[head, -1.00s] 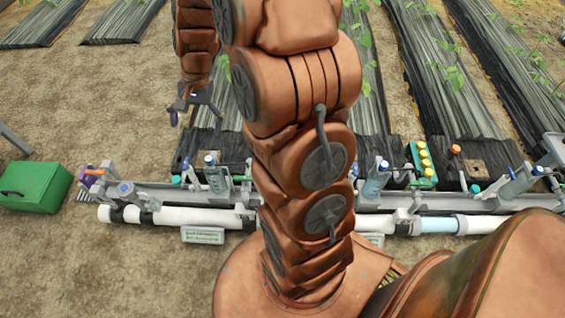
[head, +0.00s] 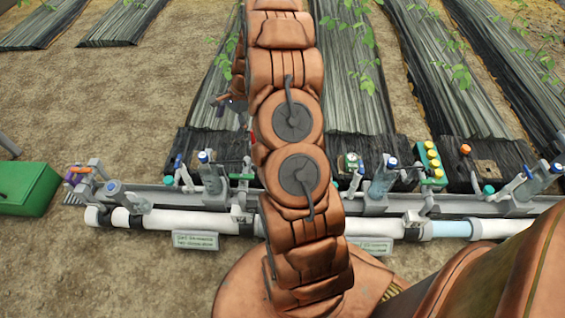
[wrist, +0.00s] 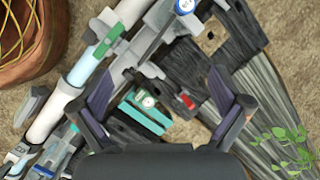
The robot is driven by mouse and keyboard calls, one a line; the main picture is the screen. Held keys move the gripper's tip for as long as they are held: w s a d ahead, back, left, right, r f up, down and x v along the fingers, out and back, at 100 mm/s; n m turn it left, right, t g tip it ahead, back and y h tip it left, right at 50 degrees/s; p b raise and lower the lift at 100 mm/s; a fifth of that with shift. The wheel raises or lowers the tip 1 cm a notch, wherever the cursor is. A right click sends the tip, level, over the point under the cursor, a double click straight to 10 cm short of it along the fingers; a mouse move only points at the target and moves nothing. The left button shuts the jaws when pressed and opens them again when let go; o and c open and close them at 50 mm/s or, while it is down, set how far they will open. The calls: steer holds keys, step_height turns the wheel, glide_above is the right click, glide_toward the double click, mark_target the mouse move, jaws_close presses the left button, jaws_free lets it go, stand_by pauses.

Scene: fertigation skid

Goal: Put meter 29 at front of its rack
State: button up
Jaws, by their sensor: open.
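In the wrist view a small meter with a round white dial (wrist: 147,101) sits at a teal rack (wrist: 150,116), between my fingers and nearer the left one. Its number is too small to read, so I cannot tell whether it is meter 29. A similar green-and-white dial (head: 352,160) shows right of my arm in the head view. My gripper (wrist: 168,88) is open, fingers spread wide, with nothing held. In the head view my gripper (head: 232,103) is partly hidden by my arm, beyond the pipe.
A white pipe (head: 190,221) and grey rail carry several valves and blue-capped bottles. A rack with yellow caps (head: 430,165) stands right. A red piece (wrist: 187,101) lies near the right finger. A green box (head: 25,187) stands at left.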

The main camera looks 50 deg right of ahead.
steer(key=s+d+f+m+b, duration=0.2)
steer(key=d+f, duration=0.4)
steer(key=f, duration=0.5)
steer(key=s+d+f+m+t+h+b, duration=0.1)
steer(key=s+d+f+m+b, duration=0.1)
steer(key=d+f+m+b, duration=0.2)
steer(key=s+d+f+m+b, duration=0.2)
steer(key=d+f, duration=0.8)
steer(key=f, duration=0.8)
steer(key=shift+s+m+t+b, duration=0.1)
steer(key=shift+m+t+b, duration=0.4)
steer(key=shift+b, duration=0.75)
steer(key=b+x, duration=0.2)
steer(key=x, duration=0.4)
steer(key=shift+s+f, duration=0.15)
steer(key=shift+f, duration=0.05)
steer(key=shift+b+x, duration=0.3)
steer(key=shift+x, duration=0.45)
steer(key=shift+c, duration=0.3)
steer(key=c, duration=0.8)
steer(key=shift+d+r+p, duration=0.15)
steer(key=shift+r+p, duration=1.1)
steer(key=shift+r, duration=1.2)
steer(key=shift+c, duration=0.2)
steer(key=shift+r+p, duration=1.85)
steer(key=shift+r, duration=1.25)
